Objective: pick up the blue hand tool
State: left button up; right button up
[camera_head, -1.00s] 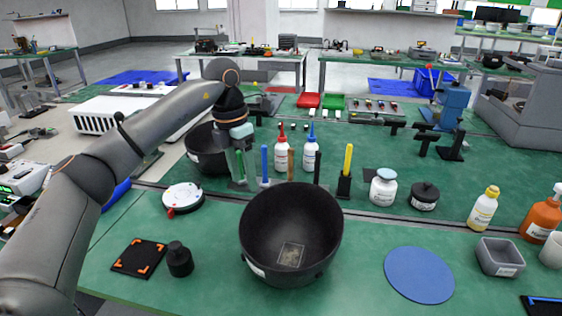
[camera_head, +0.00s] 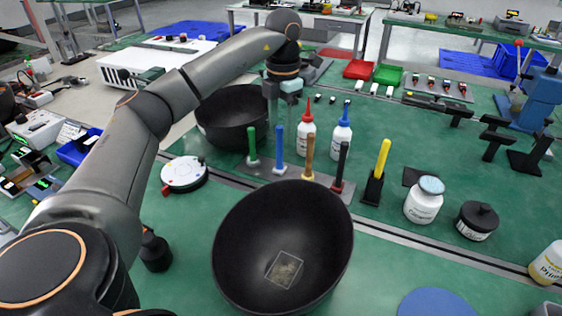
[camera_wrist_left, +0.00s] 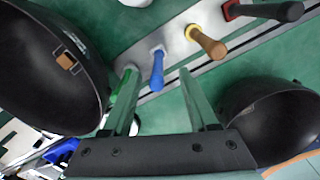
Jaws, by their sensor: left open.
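The blue hand tool (camera_head: 279,148) stands upright in a metal strip rack, between a green tool (camera_head: 252,146) and a wooden-handled tool (camera_head: 308,156). My left gripper (camera_head: 273,115) points down just above and behind the blue tool in the head view. In the left wrist view, the blue tool (camera_wrist_left: 157,70) shows between my two open fingers (camera_wrist_left: 160,82), nearer the left one. Nothing is held, and I cannot tell whether a finger touches the tool. The left finger partly hides the green tool. My right gripper is not in view.
A large black bowl (camera_head: 233,112) sits close left of the gripper; another (camera_head: 335,215) stands in front of the rack. Black (camera_head: 341,168) and yellow (camera_head: 382,158) tools stand right. Red-capped (camera_head: 306,137) and blue-capped (camera_head: 341,135) bottles stand behind.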

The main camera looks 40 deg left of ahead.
aim_at(279, 163)
pick_arm(q)
jog(key=f, duration=0.4)
jog(key=f+b, duration=0.1)
jog(key=f, duration=0.2)
jog(key=shift+s+a, duration=0.1)
jog(key=shift+a, duration=0.2)
grip_shut()
dwell(0.4)
